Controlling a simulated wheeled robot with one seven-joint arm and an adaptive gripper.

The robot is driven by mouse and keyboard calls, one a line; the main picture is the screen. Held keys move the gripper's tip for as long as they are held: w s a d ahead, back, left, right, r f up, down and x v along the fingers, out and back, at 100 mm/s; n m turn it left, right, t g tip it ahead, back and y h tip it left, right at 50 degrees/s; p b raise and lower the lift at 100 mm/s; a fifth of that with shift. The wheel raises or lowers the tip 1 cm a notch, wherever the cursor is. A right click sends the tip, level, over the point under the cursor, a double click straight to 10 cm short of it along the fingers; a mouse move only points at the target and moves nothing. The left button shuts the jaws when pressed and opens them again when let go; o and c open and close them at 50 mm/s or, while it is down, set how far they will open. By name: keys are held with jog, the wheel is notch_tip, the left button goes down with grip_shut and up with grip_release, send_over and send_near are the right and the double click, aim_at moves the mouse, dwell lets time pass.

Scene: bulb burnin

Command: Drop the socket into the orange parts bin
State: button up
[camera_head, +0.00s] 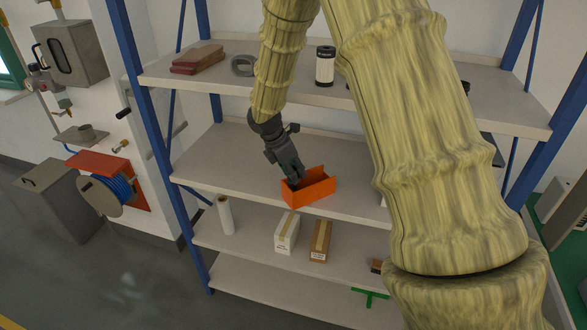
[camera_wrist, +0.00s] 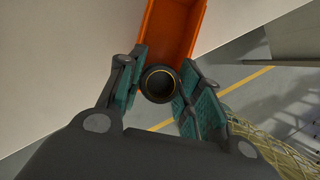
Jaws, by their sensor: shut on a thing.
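The orange parts bin (camera_head: 312,192) stands on the middle shelf near its front edge, and my gripper (camera_head: 292,182) is right at its left part. In the wrist view the orange bin (camera_wrist: 176,28) lies beyond the fingertips at the top. My gripper (camera_wrist: 160,86) is shut on the socket (camera_wrist: 160,84), a round dark piece with a thin yellow ring, between the teal finger pads. The socket appears at the bin's near end; I cannot tell whether it is inside the walls or above them. In the head view the socket is hidden by the gripper.
The middle shelf (camera_head: 225,160) is clear to the left of the bin. Blue shelf posts (camera_head: 150,120) stand at the left. The upper shelf holds a dark canister (camera_head: 325,66) and red items (camera_head: 198,58). Boxes (camera_head: 287,232) and a white roll (camera_head: 225,214) stand on the shelf below.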

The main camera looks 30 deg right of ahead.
jog(key=shift+f, duration=0.1)
jog(key=shift+f, duration=0.25)
jog(key=o, duration=1)
jog(key=shift+r, duration=0.1)
jog(key=shift+r, duration=0.25)
jog(key=shift+b+v, duration=1.05)
jog(key=shift+v, duration=2.6)
